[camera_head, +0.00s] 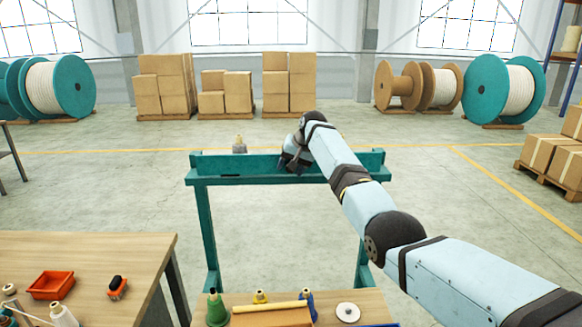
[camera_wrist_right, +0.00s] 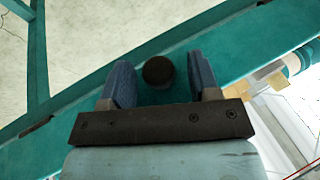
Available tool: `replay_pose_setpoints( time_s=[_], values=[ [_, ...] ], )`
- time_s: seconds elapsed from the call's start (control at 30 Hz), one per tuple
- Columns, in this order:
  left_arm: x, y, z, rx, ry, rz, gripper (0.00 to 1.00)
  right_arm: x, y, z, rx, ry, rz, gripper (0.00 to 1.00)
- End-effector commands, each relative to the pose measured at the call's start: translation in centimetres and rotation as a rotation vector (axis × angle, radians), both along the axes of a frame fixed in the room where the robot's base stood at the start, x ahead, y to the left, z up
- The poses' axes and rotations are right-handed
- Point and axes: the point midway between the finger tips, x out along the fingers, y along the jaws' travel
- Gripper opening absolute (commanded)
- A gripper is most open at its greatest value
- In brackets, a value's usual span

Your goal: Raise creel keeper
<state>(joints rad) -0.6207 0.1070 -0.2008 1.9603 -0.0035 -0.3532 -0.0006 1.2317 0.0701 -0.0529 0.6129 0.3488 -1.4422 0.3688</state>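The teal creel frame (camera_head: 220,180) stands upright ahead of me, with a long beam across its top. My right gripper (camera_head: 290,160) is at this beam, right of its middle, partly hidden by its own arm. In the right wrist view, my right gripper (camera_wrist_right: 160,64) is open, its two blue fingers on either side of a dark round knob (camera_wrist_right: 159,72). A gap shows between the knob and each finger. The knob sits against the teal beam (camera_wrist_right: 110,85); I cannot tell whether it is the keeper's handle. My left gripper is not in view.
A bobbin (camera_head: 239,146) stands at the beam's left part. Below are a low wooden bench (camera_head: 375,308) with a green cone (camera_head: 216,310) and a white disc (camera_head: 348,312), and a table (camera_head: 90,250) with a red tray (camera_head: 51,285).

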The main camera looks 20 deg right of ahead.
Motion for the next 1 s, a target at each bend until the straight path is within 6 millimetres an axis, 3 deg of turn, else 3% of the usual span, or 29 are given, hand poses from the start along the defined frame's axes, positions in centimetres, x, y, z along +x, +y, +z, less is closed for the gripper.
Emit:
replay_pose_setpoints(
  time_s=[0.23,0.37,0.8,1.0],
  values=[
    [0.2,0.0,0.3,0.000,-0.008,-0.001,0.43,-0.1,-0.1,0.1,0.000,0.000,0.000,0.56],
    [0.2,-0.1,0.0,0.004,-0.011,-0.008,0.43,-0.5,-0.4,1.2,0.000,-0.002,0.000,0.56],
    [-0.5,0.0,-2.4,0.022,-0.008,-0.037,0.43,-4.2,-2.8,9.5,0.000,-0.002,0.000,0.56],
    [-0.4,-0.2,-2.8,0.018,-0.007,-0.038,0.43,-5.1,-3.4,11.7,0.000,0.000,0.000,0.56]
  ],
)
